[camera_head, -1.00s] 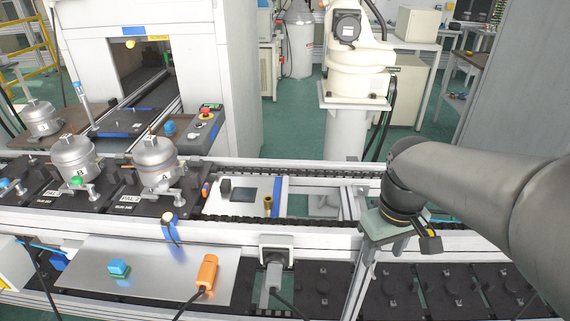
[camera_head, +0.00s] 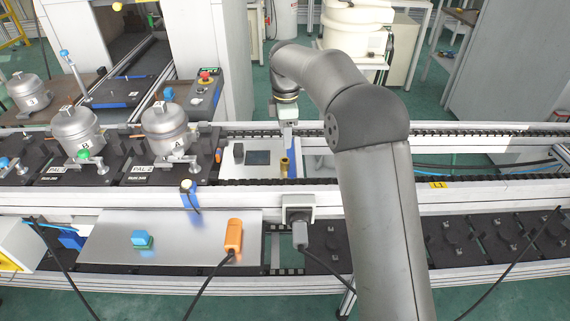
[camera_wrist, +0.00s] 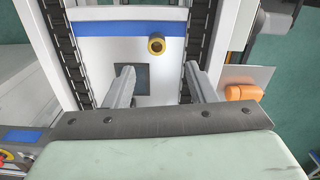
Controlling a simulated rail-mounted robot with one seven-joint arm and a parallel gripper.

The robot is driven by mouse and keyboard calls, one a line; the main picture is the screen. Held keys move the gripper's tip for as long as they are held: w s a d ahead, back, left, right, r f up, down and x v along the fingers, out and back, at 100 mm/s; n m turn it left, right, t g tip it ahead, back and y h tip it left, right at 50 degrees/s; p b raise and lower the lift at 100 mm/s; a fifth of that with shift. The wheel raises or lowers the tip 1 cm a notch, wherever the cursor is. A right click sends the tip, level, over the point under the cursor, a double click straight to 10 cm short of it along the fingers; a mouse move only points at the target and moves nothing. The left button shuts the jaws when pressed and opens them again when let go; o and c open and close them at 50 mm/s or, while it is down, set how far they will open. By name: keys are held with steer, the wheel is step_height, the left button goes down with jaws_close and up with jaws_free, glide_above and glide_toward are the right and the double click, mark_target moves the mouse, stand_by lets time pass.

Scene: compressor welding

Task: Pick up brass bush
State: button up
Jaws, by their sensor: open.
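The brass bush (camera_head: 284,167) stands upright on the white plate near its right edge, by the conveyor. In the wrist view the bush (camera_wrist: 156,44) shows as a brass ring with a dark hole, on the white surface below a blue strip. My gripper (camera_head: 288,140) hangs above and behind the bush in the head view, apart from it. In the wrist view my gripper (camera_wrist: 159,78) is open, its two grey fingers wide apart with nothing between them. The bush lies beyond the fingertips, nearer the right finger.
The white plate (camera_head: 265,146) carries a dark square pad (camera_head: 257,158) and a small black block (camera_head: 238,153). Left of it stand compressors A (camera_head: 165,130) and B (camera_head: 78,132) on black pallets. An orange-handled device (camera_head: 233,236) sits on the metal sheet (camera_head: 185,222) in front.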

glide_above(285, 160)
steer(key=s, duration=0.1)
steer(key=f, duration=0.5)
steer(key=shift+s+d+f, duration=0.1)
steer(key=shift+s+f, duration=0.1)
steer(key=shift+f, duration=0.2)
steer(key=shift+w+f+p, duration=0.2)
steer(key=shift+f+p, duration=0.7)
steer(key=shift+f, duration=1.65)
steer(key=c, duration=1.1)
